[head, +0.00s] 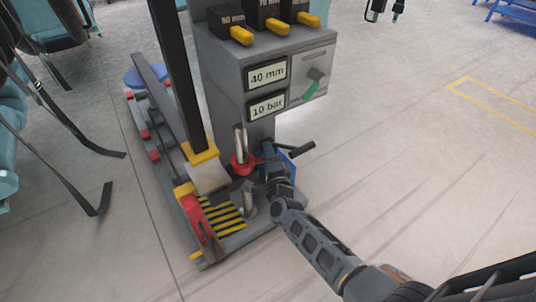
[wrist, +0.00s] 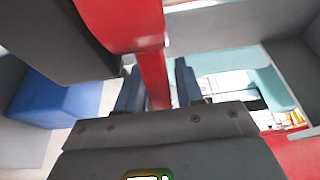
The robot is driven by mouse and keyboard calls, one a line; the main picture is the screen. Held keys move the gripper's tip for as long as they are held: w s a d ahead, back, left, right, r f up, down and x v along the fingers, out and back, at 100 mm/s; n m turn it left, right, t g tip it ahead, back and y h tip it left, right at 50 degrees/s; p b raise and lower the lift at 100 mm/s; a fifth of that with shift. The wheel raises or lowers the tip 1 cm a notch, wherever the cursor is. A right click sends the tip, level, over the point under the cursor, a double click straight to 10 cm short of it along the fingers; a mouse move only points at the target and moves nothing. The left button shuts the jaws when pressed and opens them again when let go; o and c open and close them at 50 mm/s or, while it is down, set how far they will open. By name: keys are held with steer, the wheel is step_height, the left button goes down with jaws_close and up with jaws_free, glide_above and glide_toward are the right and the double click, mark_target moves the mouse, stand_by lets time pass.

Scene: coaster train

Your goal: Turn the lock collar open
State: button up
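The red lock collar (head: 240,168) sits around the base of an upright metal rod (head: 240,141) at the foot of the grey machine. A red handle (wrist: 155,80) runs down between the two fingers of my gripper (wrist: 158,88) in the wrist view. The fingers stand apart, one on each side of it; I cannot tell whether both press on it. In the head view my gripper (head: 268,158) is just right of the collar, and its fingertips are small and partly hidden there.
The grey cabinet (head: 228,72) with "40 mm" and "10 bar" displays rises behind the collar. A blue part (head: 290,158) and a dark bar (head: 302,147) are close by my gripper. A red lever (head: 196,217) and a striped plate (head: 223,214) are in front.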

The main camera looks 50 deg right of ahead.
jaws_close()
